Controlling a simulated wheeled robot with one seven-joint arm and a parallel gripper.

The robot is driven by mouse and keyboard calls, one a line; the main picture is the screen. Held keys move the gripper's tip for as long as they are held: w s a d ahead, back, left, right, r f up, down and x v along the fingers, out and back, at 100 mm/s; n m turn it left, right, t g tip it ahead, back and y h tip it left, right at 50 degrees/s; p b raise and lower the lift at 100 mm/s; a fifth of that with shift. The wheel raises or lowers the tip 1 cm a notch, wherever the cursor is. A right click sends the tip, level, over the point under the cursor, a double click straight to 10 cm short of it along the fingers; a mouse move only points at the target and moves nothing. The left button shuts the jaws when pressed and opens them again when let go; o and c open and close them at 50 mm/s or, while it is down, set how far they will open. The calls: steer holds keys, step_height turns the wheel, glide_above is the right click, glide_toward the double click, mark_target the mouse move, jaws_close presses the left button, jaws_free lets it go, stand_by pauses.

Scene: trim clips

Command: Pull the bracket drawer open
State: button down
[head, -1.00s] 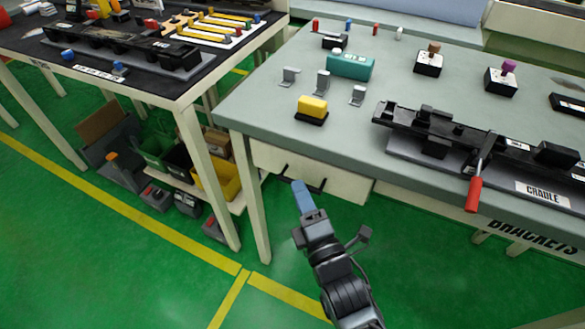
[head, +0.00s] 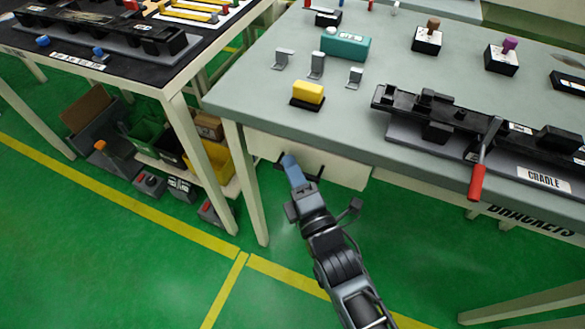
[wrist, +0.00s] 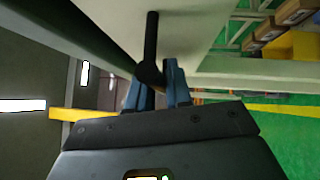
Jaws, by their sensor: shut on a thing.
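The bracket drawer (head: 345,170) is a cream-coloured front under the near edge of the grey table, with a black bar handle (head: 313,176) across it. I cannot tell from the head view whether it stands out at all. My gripper (head: 290,160) is at the left part of the handle. In the wrist view the black handle (wrist: 151,45) runs down from the cream drawer face (wrist: 190,30) to between my two blue fingers (wrist: 158,88). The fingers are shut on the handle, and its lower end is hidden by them.
The grey table (head: 250,80) carries a yellow block (head: 308,93), grey brackets (head: 317,65) and a black cradle fixture (head: 460,120) with a red-handled lever (head: 477,182). A table leg (head: 250,185) stands left of my gripper. Bins (head: 207,160) sit on a low shelf further left. The green floor in front is clear.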

steer(key=shift+s, duration=0.15)
steer(key=s+a+p, duration=0.2)
steer(key=s+a, duration=0.1)
steer(key=s, duration=0.5)
steer(key=s+a+p, duration=0.2)
steer(key=s+a, duration=0.1)
steer(key=s, duration=0.5)
steer(key=shift+s, duration=0.15)
steer(key=c, duration=1.4)
jaws_free()
steer(key=shift+b+v, duration=0.4)
steer(key=shift+v, duration=3.5)
